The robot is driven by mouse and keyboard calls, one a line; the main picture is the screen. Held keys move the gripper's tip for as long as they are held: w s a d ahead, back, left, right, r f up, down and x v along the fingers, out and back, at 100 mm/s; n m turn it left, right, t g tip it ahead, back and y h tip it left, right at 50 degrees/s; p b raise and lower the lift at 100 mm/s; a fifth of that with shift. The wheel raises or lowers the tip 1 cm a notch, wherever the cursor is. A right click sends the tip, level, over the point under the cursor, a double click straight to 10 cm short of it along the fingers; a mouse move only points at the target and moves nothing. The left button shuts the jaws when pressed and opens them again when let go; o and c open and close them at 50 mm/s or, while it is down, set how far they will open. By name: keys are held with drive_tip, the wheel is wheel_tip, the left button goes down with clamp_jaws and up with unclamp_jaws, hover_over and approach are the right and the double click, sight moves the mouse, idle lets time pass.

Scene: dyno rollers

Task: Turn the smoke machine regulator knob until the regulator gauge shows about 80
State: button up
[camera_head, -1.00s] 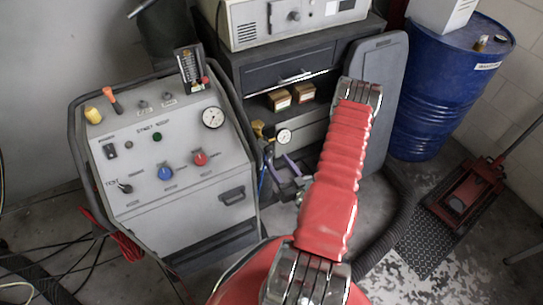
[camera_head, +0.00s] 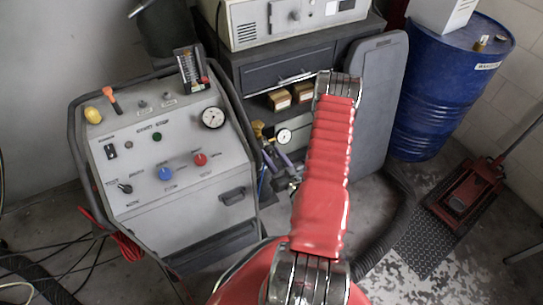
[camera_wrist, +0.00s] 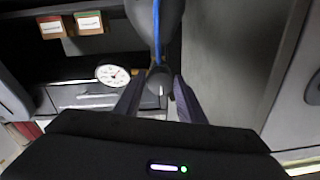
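The regulator gauge (camera_head: 284,136) is a small white dial beside a brass-coloured fitting (camera_head: 258,130), right of the grey cart. It also shows in the wrist view (camera_wrist: 112,76); its needle is too small to read. My gripper (camera_head: 282,164) is just below the gauge, partly hidden by my red arm. In the wrist view, my gripper's (camera_wrist: 161,80) two purple-grey fingers are apart, on either side of a rounded grey part (camera_wrist: 157,84), perhaps the regulator knob. Narrow gaps seem to show, but contact is unclear. A blue line runs above this part.
The grey cart (camera_head: 150,205) with switches and another gauge (camera_head: 213,117) stands left. A dark cabinet (camera_head: 280,72) with small boxes is behind, a grey panel (camera_head: 372,105) and blue drum (camera_head: 440,95) right. A red floor jack (camera_head: 465,195) and black hose (camera_head: 405,205) are on the floor.

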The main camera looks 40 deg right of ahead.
drive_tip(key=c, duration=0.6)
drive_tip(key=shift+a, duration=0.2)
drive_tip(key=shift+c, duration=0.5)
drive_tip(key=shift+d, duration=0.15)
